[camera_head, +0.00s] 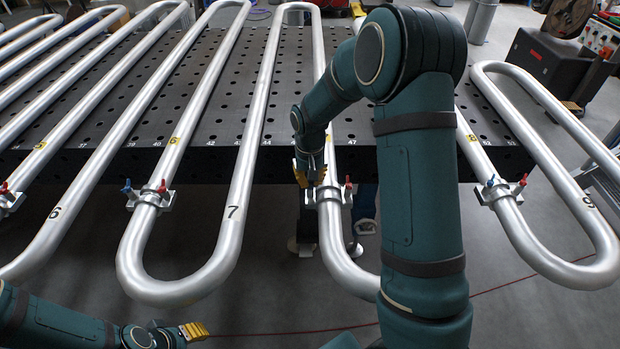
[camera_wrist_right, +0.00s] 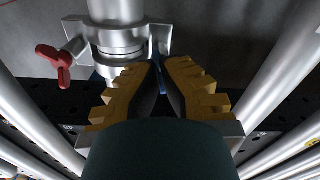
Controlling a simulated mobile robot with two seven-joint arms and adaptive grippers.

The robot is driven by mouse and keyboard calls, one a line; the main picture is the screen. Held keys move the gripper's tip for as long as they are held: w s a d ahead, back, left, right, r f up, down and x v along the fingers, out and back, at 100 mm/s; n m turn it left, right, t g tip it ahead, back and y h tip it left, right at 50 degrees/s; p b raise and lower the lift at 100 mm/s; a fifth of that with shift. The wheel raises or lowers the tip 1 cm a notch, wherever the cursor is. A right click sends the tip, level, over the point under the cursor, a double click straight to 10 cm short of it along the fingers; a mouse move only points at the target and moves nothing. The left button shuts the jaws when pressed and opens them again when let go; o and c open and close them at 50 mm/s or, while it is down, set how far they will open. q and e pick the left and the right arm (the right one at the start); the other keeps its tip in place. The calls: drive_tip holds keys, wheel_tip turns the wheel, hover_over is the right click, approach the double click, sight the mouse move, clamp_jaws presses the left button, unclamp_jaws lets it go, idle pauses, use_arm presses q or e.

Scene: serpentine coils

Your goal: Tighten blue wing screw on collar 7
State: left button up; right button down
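The silver clamp collar (camera_head: 328,194) sits on the pipe whose yellow label, beside my right arm, looks like 7. It has a red wing screw (camera_head: 348,183) on its right. Its blue wing screw (camera_wrist_right: 155,62) shows as a thin strip between the fingertips of my right gripper (camera_wrist_right: 159,66). The yellow fingers converge on it and appear shut on it. In the head view, my right gripper (camera_head: 310,175) points down at the collar's left side and hides the blue screw. My left gripper (camera_head: 190,331) is low at left, far from any collar; its opening is unclear.
Similar collars with blue and red screws sit at left (camera_head: 150,197) and right (camera_head: 502,190). A black perforated table (camera_head: 285,100) lies under the long silver pipes. The bends overhang its front edge, with open floor below. My right arm hides part of the neighbouring bend.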

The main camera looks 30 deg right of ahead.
drive_tip(key=shift+r+m, duration=0.1)
drive_tip(key=shift+m, duration=0.5)
drive_tip(key=c, duration=1.1)
unclamp_jaws()
drive_tip(key=shift+c, duration=0.2)
wheel_tip(320, 180, up, 12)
